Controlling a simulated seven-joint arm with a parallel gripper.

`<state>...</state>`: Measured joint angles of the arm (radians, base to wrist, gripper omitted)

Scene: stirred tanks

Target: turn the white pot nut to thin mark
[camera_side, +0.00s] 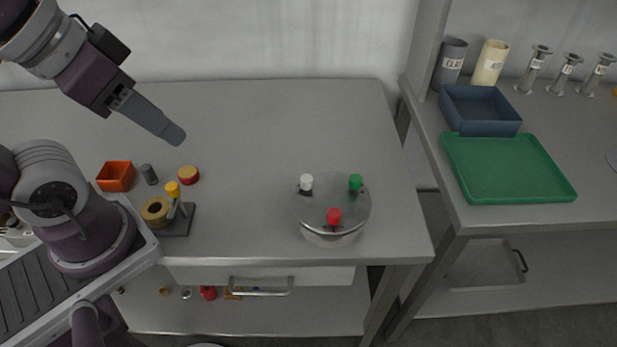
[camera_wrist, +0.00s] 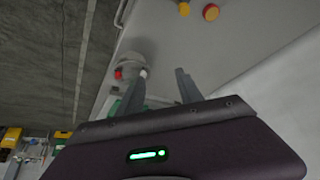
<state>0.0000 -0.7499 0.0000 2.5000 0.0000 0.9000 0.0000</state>
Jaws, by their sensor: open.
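The white pot nut (camera_side: 306,182) sits on the back left of the lid of a round metal pot (camera_side: 333,234). A green nut (camera_side: 355,182) is at the back right of the lid and a red nut (camera_side: 334,216) at the front. The thin mark is too small to make out. My gripper (camera_side: 176,138) is raised above the table, left of the pot and well apart from it. In the wrist view, my gripper (camera_wrist: 160,88) is open, with nothing between the fingers. The white nut (camera_wrist: 143,73) shows there partly, close to a finger in the picture.
An orange box (camera_side: 116,176), a grey cylinder (camera_side: 149,174), a red and yellow round piece (camera_side: 189,175) and a dark fixture (camera_side: 180,222) stand at the table's left. A green tray (camera_side: 507,168) and a blue bin (camera_side: 480,110) are on the right bench. The table between fixture and pot is clear.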

